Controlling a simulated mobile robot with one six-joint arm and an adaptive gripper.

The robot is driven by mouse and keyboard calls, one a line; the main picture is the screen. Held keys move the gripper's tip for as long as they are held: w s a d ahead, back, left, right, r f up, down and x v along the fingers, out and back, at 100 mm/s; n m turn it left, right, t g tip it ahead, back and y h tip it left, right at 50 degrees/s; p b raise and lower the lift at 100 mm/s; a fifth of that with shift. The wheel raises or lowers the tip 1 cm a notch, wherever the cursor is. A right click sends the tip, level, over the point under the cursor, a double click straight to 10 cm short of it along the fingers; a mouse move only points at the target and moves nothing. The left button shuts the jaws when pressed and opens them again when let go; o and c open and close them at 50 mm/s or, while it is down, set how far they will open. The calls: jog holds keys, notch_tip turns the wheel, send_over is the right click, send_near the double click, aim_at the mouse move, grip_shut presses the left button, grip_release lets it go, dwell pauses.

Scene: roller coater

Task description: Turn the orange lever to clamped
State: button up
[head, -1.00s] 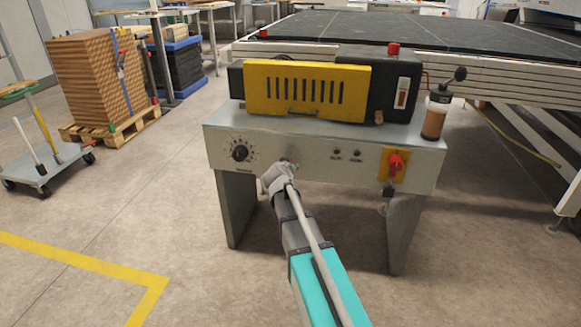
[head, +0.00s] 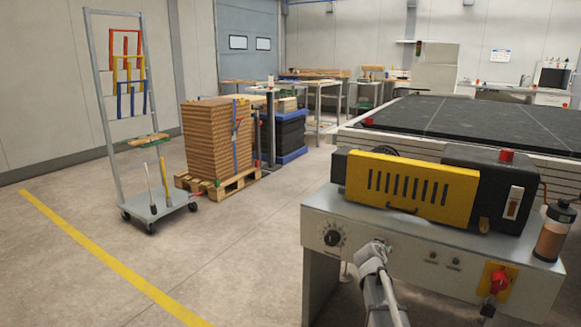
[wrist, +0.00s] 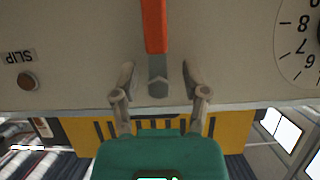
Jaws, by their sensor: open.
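The orange lever (wrist: 154,28) shows in the wrist view at the top centre, on the grey front panel. My gripper (wrist: 158,80) is open, with one fingertip on each side of the hub and a visible gap to both. No contact shows. In the head view my gripper (head: 372,250) is at the machine's front panel, between the black dial and the small buttons. The lever is hidden there behind my gripper.
The roller coater (head: 450,243) has a yellow guard (head: 410,187), a black dial (head: 332,238) and a red switch (head: 499,281). A bottle (head: 553,232) stands at its right end. A trolley (head: 160,208) and stacked boards (head: 210,140) stand left. The floor between is clear.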

aim_at(386, 235)
jog(key=shift+r+p, duration=1.3)
jog(key=shift+r, duration=0.55)
jog(key=shift+r, duration=0.1)
jog(key=shift+r+p, duration=0.25)
jog(key=shift+p, duration=0.15)
jog(key=shift+f, duration=0.1)
